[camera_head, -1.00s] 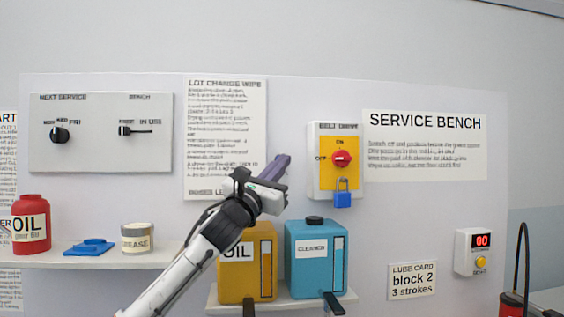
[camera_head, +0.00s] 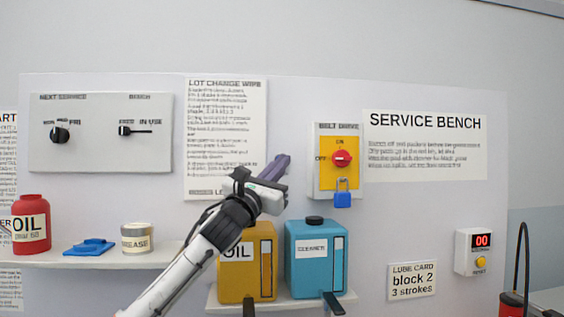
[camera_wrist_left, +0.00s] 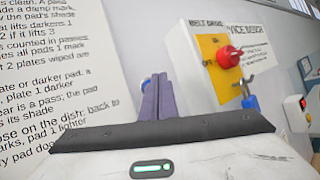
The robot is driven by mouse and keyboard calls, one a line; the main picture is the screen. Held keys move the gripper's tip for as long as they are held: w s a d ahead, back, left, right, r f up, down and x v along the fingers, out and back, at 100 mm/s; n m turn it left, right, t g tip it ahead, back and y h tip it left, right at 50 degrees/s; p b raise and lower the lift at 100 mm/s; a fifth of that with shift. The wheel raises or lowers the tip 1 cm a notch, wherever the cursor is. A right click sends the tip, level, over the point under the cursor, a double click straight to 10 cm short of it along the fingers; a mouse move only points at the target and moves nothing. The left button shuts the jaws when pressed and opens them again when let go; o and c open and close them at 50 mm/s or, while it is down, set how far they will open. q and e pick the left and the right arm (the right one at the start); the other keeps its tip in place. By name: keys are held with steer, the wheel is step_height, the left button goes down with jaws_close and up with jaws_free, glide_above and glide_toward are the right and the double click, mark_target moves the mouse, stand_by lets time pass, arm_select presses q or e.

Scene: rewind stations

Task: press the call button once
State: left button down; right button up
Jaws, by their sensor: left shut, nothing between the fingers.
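A white box (camera_head: 473,240) with a red display reading 00 is on the panel at the far right. A round yellow button (camera_head: 480,262) sits under the display. Its small label is not clearly legible, so I cannot tell whether it is the call button. Part of the box shows at the right edge of the left wrist view (camera_wrist_left: 294,110). My left gripper (camera_head: 280,164) is shut and empty, in front of the wipe notice and well left of the box. Its purple fingers stand together in the left wrist view (camera_wrist_left: 157,98). My right gripper is not in view.
The belt drive switch (camera_head: 341,159) with a blue padlock (camera_head: 343,193) lies between my left gripper and the box. A yellow oil can (camera_head: 236,282) and a blue cleaner can (camera_head: 316,265) stand below. A black hose (camera_head: 524,250) rises right of the box.

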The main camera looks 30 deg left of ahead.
arm_select(q)
steer(key=shift+w+a+p, duration=0.3)
steer(key=shift+w+p, duration=0.1)
steer(key=shift+p, duration=0.05)
steer(key=shift+w+a+p, duration=0.2)
steer(key=shift+w+p, duration=0.1)
stand_by(0.8)
steer(key=shift+s+d, duration=0.45)
steer(key=shift+s, duration=0.2)
